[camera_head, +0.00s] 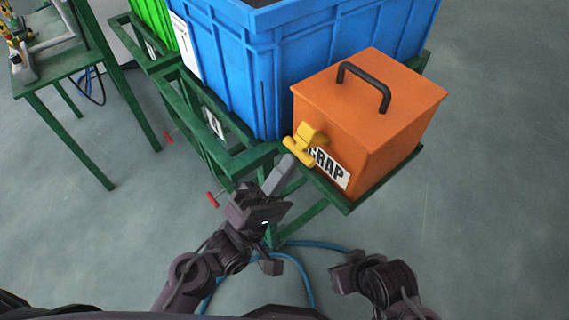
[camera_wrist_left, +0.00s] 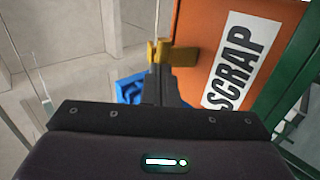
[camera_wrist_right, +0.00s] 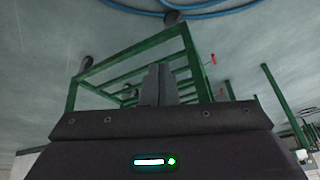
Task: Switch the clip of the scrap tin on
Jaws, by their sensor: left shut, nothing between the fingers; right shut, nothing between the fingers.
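The scrap tin (camera_head: 368,112) is an orange box with a black handle on its lid and a white SCRAP label on its front. Its yellow clip (camera_head: 305,142) sits on the front face, left of the label. In the left wrist view the clip (camera_wrist_left: 172,54) shows just beyond my fingertips. My left gripper (camera_head: 290,163) is shut and empty, its tips just below the clip; I cannot tell whether they touch it. My right gripper (camera_head: 337,277) is shut and empty, low in front of the stand and well away from the tin.
The tin stands on a green frame (camera_head: 345,207) beside a large blue crate (camera_head: 235,70). A green crate (camera_head: 155,22) is farther left. Red-handled levers (camera_head: 212,200) stick out from the frame. A blue hose (camera_head: 300,262) lies on the floor. The floor at right is clear.

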